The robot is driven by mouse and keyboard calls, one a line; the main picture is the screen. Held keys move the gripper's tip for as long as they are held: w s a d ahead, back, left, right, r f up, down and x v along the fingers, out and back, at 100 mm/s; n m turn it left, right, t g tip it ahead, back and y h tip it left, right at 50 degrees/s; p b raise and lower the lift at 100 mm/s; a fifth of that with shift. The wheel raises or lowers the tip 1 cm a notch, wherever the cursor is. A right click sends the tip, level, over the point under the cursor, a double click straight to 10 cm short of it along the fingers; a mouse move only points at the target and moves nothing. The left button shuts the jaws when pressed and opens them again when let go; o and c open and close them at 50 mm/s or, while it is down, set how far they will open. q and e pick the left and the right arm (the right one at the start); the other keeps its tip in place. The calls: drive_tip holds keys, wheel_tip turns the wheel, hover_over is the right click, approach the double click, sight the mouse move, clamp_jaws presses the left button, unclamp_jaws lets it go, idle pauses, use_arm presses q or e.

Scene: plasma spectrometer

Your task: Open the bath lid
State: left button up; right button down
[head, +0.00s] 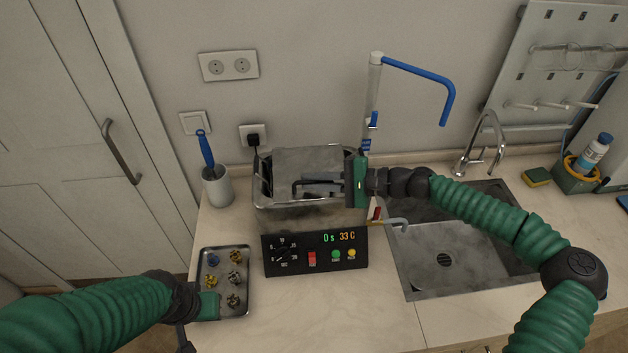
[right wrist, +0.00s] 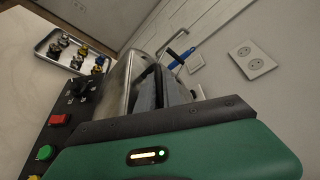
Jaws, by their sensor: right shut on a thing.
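The ultrasonic-type bath (head: 310,218) is a metal box with a black control panel (head: 290,255) in front. In the right wrist view the bath's metal side (right wrist: 132,75) shows just beyond my green gripper body. My left gripper (head: 208,306) is low at the left, by the tray; its fingers are not clear.
A metal tray (head: 243,262) with several small parts stands left of the panel. A white cup (head: 217,188) with a blue brush is behind it. A sink (head: 450,255) with a tap lies right. A stand with a blue arm (head: 420,75) rises behind the bath.

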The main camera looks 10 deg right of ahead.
drive_tip(key=shift+s+a, duration=0.1)
drive_tip(key=shift+a, duration=0.05)
drive_tip(key=shift+w+r+p, duration=0.2)
drive_tip(key=shift+r+p, duration=0.55)
drive_tip(key=shift+p, duration=0.35)
drive_tip(key=w+r+m+g+h+p, duration=0.1)
drive_tip(key=w+r+m+g+p, duration=0.2)
drive_tip(key=p, duration=0.9)
drive_tip(key=shift+w+r+m, duration=1)
drive_tip(key=shift+w+r, duration=0.1)
drive_tip(key=shift+r, duration=1.3)
drive_tip(key=c, duration=1.8)
unclamp_jaws()
drive_tip(key=shift+f, duration=0.1)
